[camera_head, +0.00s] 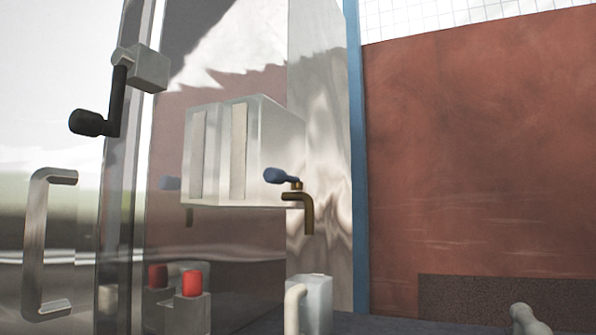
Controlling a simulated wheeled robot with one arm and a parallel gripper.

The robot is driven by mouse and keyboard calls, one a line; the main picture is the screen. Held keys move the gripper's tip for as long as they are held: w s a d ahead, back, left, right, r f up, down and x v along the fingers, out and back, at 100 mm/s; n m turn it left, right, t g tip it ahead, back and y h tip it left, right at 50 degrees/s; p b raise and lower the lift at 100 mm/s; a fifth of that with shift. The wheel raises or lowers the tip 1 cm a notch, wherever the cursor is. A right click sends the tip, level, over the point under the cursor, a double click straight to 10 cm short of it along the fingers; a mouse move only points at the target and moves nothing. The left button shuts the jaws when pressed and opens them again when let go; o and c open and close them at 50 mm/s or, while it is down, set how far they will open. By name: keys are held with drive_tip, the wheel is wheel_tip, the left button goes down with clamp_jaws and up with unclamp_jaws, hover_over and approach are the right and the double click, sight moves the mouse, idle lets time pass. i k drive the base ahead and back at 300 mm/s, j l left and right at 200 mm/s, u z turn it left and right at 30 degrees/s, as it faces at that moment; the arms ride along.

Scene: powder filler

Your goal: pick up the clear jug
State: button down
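A pale, bluish, see-through-looking jug (318,303) with an off-white handle (293,308) on its left side stands at the bottom middle. It is upright below the brass tap (307,212), apart from it. Its lower part is cut off by the frame's edge. My gripper is not in view.
A metal box (268,150) carries the blue-handled tap. A grey block with a red button (192,283) sits left of the jug, seemingly mirrored in the shiny panel. A metal door handle (38,245) and black latch (118,100) are at left. A pale rounded piece (527,320), unclear, shows bottom right.

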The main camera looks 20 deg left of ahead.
sight(308, 298)
drive_tip(key=u, duration=1.35)
drive_tip(key=k+l+z, duration=0.1)
drive_tip(key=z, duration=0.2)
